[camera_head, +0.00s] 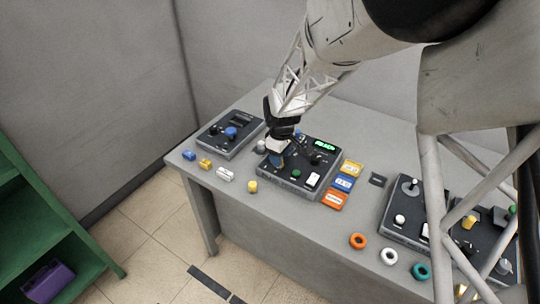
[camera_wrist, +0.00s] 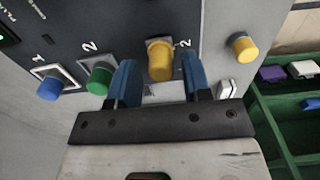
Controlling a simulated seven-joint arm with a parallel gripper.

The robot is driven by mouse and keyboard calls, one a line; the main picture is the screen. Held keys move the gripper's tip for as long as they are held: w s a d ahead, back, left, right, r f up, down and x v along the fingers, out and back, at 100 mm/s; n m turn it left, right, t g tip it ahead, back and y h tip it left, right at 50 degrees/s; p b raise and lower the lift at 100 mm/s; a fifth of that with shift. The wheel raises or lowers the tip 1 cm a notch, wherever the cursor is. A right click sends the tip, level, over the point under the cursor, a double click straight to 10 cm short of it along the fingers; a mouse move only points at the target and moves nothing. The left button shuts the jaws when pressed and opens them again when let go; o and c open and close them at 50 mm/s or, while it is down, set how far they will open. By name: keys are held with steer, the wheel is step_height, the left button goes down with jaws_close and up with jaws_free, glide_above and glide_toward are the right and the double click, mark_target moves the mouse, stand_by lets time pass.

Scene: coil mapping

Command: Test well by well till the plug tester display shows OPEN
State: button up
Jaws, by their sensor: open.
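The plug tester (camera_head: 292,187) is a dark box in the middle of the table. Its green display (camera_head: 325,143) appears to read READY. My gripper (camera_wrist: 160,75) is open, its blue fingers at either side of a yellow plug (camera_wrist: 160,58) near the tester's edge; contact cannot be told. A green plug (camera_wrist: 98,80), beside label 2, and a blue plug (camera_wrist: 49,87), beside label 1, stand to its left in the wrist view. In the head view my gripper (camera_head: 277,158) is over the tester's left part and hides the yellow plug.
A loose yellow cylinder (camera_head: 252,186) stands on the table (camera_head: 300,213) just left of the tester. Another dark device (camera_head: 230,135) is at the left. Coloured cards (camera_head: 344,184) lie right of the tester. Orange, white and teal rings lie farther right. A green shelf (camera_head: 40,220) stands at left.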

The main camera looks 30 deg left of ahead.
steer(key=shift+r, duration=3.35)
steer(key=shift+d+r, duration=0.1)
steer(key=shift+d, duration=0.05)
steer(key=s+d+r+m, duration=0.1)
steer(key=d+r+m, duration=0.3)
steer(key=d, duration=0.6)
steer(key=s+d+r+m+t, duration=0.1)
steer(key=d+r+m, duration=0.1)
steer(key=d+r, duration=0.65)
steer(key=s+d+r+m, duration=0.1)
steer(key=d+r+m, duration=0.15)
steer(key=d, duration=0.95)
steer(key=s+d+r+m+t, duration=0.1)
steer(key=s+d+m, duration=0.8)
steer(key=s+d, duration=1.2)
steer(key=shift+d+r+m+t, duration=0.3)
steer(key=shift+d+r+m, duration=0.05)
steer(key=shift+d+r, duration=0.6)
